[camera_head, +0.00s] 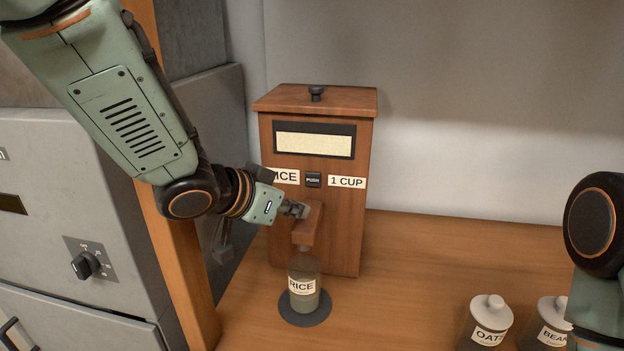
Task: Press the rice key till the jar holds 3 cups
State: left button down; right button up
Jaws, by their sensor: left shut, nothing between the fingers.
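The wooden rice dispenser (340,235) stands against the back wall. Its small dark PUSH key (313,180) sits between a label partly hidden by my arm and the "1 CUP" label (347,183). A glass jar labelled RICE (303,287) stands upright under the wooden spout (307,228). Pale contents show low in the jar, but I cannot tell how many cups. My left gripper (301,210) is shut and empty, below and slightly left of the key, in front of the spout's top. I cannot tell whether it touches the spout. My right gripper is out of view.
The jar stands on a dark round pad (318,318). Lidded jars labelled OAT (487,325) and BEAN (553,325) stand at the lower right, near my right arm. A wooden post (183,270) and grey appliance (60,190) are left. The counter between is clear.

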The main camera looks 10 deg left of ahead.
aim_at(313, 179)
pick_arm(q)
jog(key=w+p, duration=0.1)
jog(key=w, duration=0.2)
jog(key=w+p, duration=0.1)
jog(key=w, duration=0.2)
jog(key=shift+w+d+r, duration=0.1)
jog(key=shift+d+r, duration=0.05)
jog(key=shift+w+p, duration=0.4)
jog(key=shift+w, duration=0.3)
dwell(0.3)
dwell(0.3)
